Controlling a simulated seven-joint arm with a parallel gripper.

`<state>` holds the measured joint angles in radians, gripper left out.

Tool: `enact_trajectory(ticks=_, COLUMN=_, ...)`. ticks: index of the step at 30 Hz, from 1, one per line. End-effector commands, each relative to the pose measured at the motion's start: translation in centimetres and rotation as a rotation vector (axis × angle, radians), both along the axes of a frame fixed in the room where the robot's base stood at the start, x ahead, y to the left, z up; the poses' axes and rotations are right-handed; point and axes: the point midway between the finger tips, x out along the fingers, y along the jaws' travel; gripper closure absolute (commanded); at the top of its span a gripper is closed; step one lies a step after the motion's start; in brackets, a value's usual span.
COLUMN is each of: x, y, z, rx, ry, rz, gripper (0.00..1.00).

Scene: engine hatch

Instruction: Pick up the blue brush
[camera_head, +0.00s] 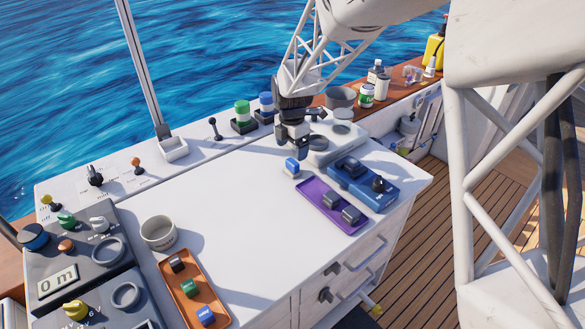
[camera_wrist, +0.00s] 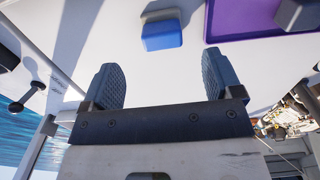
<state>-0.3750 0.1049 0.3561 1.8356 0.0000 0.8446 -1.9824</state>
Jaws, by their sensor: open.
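A small blue block (camera_head: 292,166), which looks like the blue brush, lies on the white top just in front of my gripper (camera_head: 295,140). In the wrist view the blue block (camera_wrist: 161,35) lies beyond and between my fingertips (camera_wrist: 160,65), apart from both. My gripper is open, with nothing between its fingers. Another blue block (camera_head: 205,315) lies at the near end of the orange tray (camera_head: 184,268). The frames are too small to show bristles on either.
A purple tray (camera_head: 318,213) with dark blocks and a blue switch box (camera_head: 360,185) stand right of the block. A grey panel with a round ring (camera_head: 342,127) is close behind my gripper. Green and blue knobs stand left of it. The middle of the white top is clear.

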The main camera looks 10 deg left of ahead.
Motion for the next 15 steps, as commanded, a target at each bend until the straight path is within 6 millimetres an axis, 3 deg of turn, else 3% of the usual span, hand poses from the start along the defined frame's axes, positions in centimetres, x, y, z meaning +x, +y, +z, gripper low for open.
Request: enact_trajectory(ticks=15, x=0.0, y=0.0, z=-2.7, rx=-0.001, ry=0.001, rz=-0.001, gripper=0.15)
